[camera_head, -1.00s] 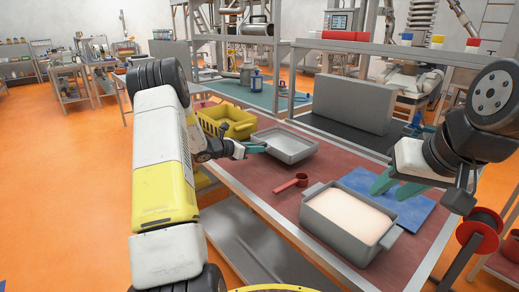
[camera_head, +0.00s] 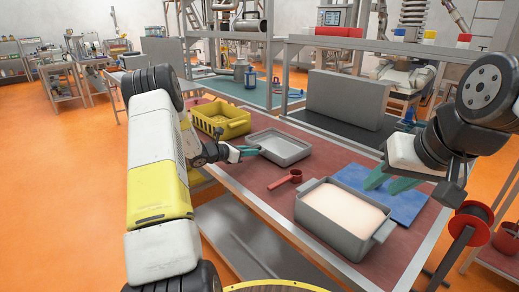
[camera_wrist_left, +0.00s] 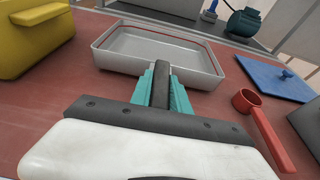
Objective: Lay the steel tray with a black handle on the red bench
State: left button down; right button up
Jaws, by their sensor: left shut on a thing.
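The steel tray (camera_head: 283,159) is a shallow grey rectangular pan. It is level at the red bench (camera_head: 240,184), between the yellow bin and the red scoop. My left gripper (camera_head: 250,150) is shut on its black handle, which shows between the teal fingers in the left wrist view (camera_wrist_left: 160,84). The tray (camera_wrist_left: 205,74) looks very low over or on the bench; I cannot tell whether its underside touches. My right gripper (camera_head: 390,181) is open and empty, over the blue board behind the grey tub.
A yellow bin (camera_head: 222,119) stands at the bench's left end. A red scoop (camera_head: 286,179) lies in front of the tray. A grey tub (camera_head: 333,222) with pale contents and a blue board (camera_head: 405,208) fill the right part. Bare red surface lies around the scoop.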

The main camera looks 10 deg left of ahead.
pick_arm(q)
jog(key=shift+f, duration=0.45)
dwell(0.4)
jog(key=c, duration=1.3)
grip_release()
jog(key=shift+o, duration=0.7)
jog(key=shift+f, duration=0.1)
jog(key=v, duration=0.7)
jog(key=shift+s+a+r, duration=0.2)
jog(key=shift+s, duration=0.1)
